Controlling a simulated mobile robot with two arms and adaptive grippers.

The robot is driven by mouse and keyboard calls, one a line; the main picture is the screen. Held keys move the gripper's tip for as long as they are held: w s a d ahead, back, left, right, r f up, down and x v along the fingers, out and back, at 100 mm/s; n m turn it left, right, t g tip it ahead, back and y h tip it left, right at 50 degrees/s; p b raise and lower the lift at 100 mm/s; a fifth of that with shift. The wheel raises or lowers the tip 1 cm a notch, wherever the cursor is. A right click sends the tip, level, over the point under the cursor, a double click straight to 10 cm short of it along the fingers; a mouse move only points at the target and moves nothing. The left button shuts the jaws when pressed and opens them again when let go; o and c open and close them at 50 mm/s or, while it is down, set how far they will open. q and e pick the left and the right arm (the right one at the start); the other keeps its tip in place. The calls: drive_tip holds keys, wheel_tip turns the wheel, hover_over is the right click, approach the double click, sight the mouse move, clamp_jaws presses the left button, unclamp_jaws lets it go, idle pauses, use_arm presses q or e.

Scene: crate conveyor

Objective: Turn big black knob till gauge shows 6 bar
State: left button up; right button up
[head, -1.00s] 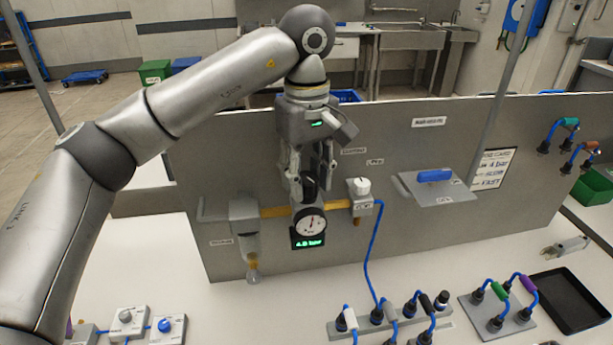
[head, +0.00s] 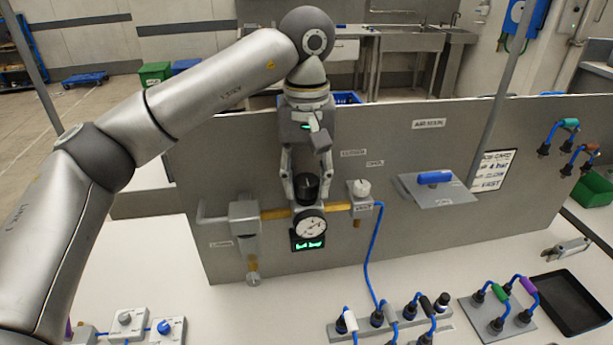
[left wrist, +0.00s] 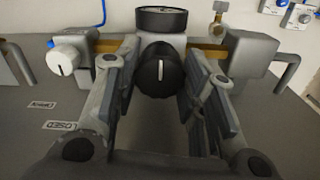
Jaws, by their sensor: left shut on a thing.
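The big black knob (head: 307,187) sits above the round gauge (head: 310,226) on the grey upright panel. My left gripper (head: 306,183) comes down from above and is shut on the knob, one finger on each side. In the left wrist view the knob (left wrist: 160,72) shows between the fingers, its white mark roughly upright in the picture. The gauge has a white dial and a green digital display (head: 309,244) below; its digits are too blurred to read. The gauge is seen edge-on in the left wrist view (left wrist: 161,19). My right gripper is out of view.
A white knob (head: 360,187) stands close to the right of the black one, with a blue hose below it. A grey valve body (head: 245,217) is on the left. A blue-handled plate (head: 434,177) is farther right. Cable sockets and a black tray (head: 571,299) lie on the bench.

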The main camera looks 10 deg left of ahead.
sight(307, 179)
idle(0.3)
use_arm(q)
drive_tip(key=o, duration=1)
wheel_tip(307, 179, up, 12)
idle(0.6)
